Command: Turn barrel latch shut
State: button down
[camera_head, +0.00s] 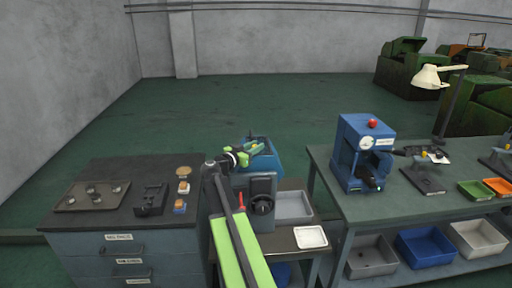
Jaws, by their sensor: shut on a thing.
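My gripper (256,149) has lime-green fingers and sits at the end of my green and grey arm, in the middle of the head view. Its fingers are shut at the top of a blue housing (270,163) behind a grey machine. The barrel latch lies between or under the fingers and is mostly hidden by them. Its angle is too small to tell. The grey machine (263,184) has a black round knob (262,204) on its front and a red handle (241,201) beside it.
A grey bin (293,207) and white tray (310,237) stand right of the machine. A blue press (362,150) stands on the right bench. Open floor lies behind.

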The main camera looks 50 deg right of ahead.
jog(key=c, duration=1.1)
grip_release()
jog(key=a, duration=0.5)
jog(key=s+a, duration=0.1)
jog(key=a, duration=1.1)
jog(key=shift+s+a+r, duration=0.15)
